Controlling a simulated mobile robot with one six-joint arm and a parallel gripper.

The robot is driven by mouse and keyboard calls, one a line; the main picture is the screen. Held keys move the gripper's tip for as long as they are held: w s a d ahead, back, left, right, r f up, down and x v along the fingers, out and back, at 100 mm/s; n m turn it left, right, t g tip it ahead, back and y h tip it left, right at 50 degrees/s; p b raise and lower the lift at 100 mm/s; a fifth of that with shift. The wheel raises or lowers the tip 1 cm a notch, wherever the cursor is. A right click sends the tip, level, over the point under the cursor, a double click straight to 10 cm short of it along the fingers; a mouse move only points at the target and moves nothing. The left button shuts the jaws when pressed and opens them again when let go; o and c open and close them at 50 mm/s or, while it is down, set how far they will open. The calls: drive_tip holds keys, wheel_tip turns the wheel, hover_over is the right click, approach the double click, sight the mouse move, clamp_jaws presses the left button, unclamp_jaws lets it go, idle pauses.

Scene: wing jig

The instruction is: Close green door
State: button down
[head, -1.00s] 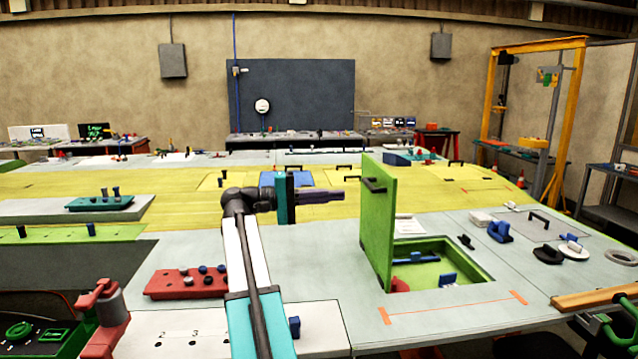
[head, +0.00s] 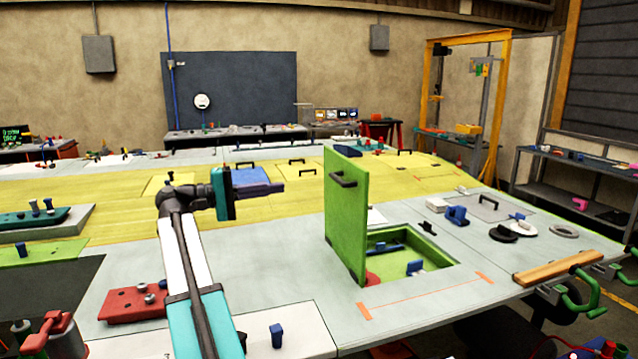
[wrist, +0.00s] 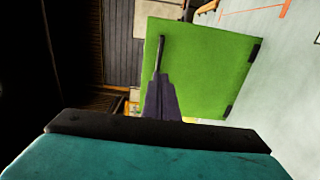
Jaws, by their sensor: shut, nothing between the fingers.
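The green door (head: 345,216) stands upright, open, at the left side of a green-lined recess (head: 440,258) in the grey table. A dark bar handle (head: 343,180) is on its upper part. My gripper (head: 283,187) is shut and empty, left of the door and apart from it, pointing right. In the wrist view the green door (wrist: 205,75) fills the middle right, with its handle (wrist: 160,53) upright and two dark hinges at the right edge. My shut fingers (wrist: 162,100) overlap the handle's lower end in that view; I cannot tell the gap in depth.
The recess holds blue parts (head: 414,267) and a red part (head: 373,279). A red block with knobs (head: 135,304) lies left of my arm. A wooden bar (head: 556,268) and green clamp (head: 580,295) are at the right edge. Grey table right of the recess is partly clear.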

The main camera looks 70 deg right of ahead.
drive_tip(key=shift+w, duration=0.15)
drive_tip(key=p, duration=0.5)
approach(334, 180)
drive_tip(key=x, duration=0.5)
drive_tip(key=shift+r, duration=0.1)
drive_tip(key=shift+s+d+p, duration=0.3)
drive_tip(key=shift+s+p, duration=0.1)
drive_tip(key=shift+s, duration=0.25)
drive_tip(key=shift+s+d, duration=0.1)
